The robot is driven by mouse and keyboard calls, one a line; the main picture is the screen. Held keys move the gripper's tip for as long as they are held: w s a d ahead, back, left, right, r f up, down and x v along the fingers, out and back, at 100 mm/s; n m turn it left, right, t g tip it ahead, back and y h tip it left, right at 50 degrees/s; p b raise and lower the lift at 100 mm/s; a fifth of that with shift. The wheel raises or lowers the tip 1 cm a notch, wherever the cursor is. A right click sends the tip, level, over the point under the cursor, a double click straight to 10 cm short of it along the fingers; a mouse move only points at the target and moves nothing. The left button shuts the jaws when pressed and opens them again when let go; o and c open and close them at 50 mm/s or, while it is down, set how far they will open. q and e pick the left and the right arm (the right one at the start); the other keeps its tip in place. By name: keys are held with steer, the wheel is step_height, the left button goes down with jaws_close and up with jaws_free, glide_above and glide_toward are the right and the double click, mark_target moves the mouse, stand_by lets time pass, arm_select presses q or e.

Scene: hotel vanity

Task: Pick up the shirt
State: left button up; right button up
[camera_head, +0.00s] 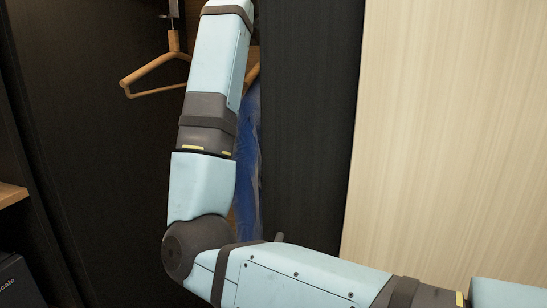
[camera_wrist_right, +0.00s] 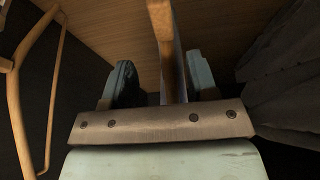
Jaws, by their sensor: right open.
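The blue shirt (camera_head: 247,165) hangs in the dark closet in the head view, mostly hidden behind my right arm. A bit of wooden hanger (camera_head: 252,73) shows above it. In the right wrist view, a wooden hanger bar (camera_wrist_right: 164,25) runs between the fingers of my right gripper (camera_wrist_right: 160,70). The fingers are open, one on each side of the bar, with a gap to the left finger. A thin greyish strip beside the bar may be cloth; I cannot tell. My left gripper is not in view.
An empty wooden hanger (camera_head: 157,62) hangs left of my arm; a hanger also shows at the left of the right wrist view (camera_wrist_right: 14,105). A dark closet panel (camera_head: 310,110) and a pale wood panel (camera_head: 450,130) stand to the right. A wooden shelf edge (camera_head: 10,195) is at far left.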

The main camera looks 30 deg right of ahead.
steer(key=x, duration=0.2)
steer(key=p+x, duration=0.1)
steer(key=x, duration=0.2)
steer(key=shift+s+d+p, duration=0.15)
steer(key=shift+d+p, duration=0.15)
steer(key=shift+d, duration=0.05)
steer(key=shift+s+a, duration=0.1)
steer(key=shift+a, duration=0.1)
steer(key=shift+c, duration=0.7)
jaws_close()
